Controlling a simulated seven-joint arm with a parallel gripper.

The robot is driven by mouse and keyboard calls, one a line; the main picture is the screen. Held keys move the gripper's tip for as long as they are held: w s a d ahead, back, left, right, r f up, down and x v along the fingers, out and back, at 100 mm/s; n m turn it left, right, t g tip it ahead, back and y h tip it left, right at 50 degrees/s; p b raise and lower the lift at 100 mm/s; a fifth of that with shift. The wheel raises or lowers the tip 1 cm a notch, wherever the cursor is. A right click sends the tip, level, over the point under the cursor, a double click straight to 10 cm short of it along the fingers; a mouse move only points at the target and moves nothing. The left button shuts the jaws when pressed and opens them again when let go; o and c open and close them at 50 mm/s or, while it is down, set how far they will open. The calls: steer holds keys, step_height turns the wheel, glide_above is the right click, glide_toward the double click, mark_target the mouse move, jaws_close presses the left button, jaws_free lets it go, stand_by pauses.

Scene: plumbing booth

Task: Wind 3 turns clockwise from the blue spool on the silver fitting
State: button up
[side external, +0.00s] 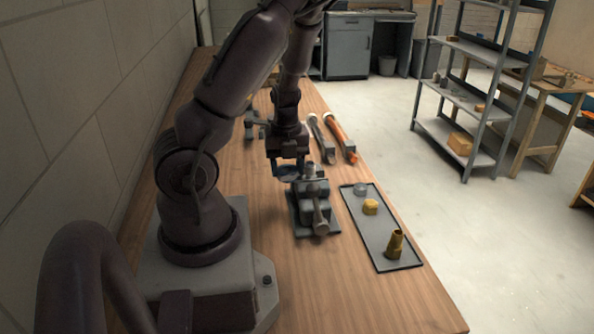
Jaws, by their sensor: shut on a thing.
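My gripper (288,166) points down over the bench, just behind and left of the small vise (314,200). It is shut on the blue spool (288,172), of which a dark blue rim shows below the fingers. A small grey, metallic piece (311,171) stands at the top of the vise, close to the right of the spool; it looks like the silver fitting, but it is too small to be sure. I cannot tell whether the spool touches it. Any tape between them is too fine to see, and the fingers partly hide the spool.
A dark tray (384,258) at the right holds a grey ring (360,189), a yellow fitting (370,207) and a brass fitting (395,244). The wall borders the bench on the left. The front right bench is clear.

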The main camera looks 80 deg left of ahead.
steer(key=w+a, duration=0.1)
steer(key=a, duration=0.1)
steer(key=w+a, duration=0.1)
steer(key=a, duration=0.1)
steer(key=w+a, duration=0.1)
steer(key=a, duration=0.2)
steer(key=shift+a, duration=0.1)
steer(key=w+d, duration=0.4)
steer(key=w, duration=0.4)
steer(key=s+d, duration=0.1)
steer(key=d, duration=0.1)
steer(key=s+d, duration=0.2)
steer(key=d, duration=0.1)
steer(key=s+d, duration=0.2)
steer(key=shift+d, duration=0.2)
steer(key=shift+s+r, duration=0.2)
steer(key=shift+r, duration=0.05)
step_height(320, 180, up, 6)
steer(key=s, duration=0.1)
steer(key=shift+r, duration=0.25)
stand_by(0.4)
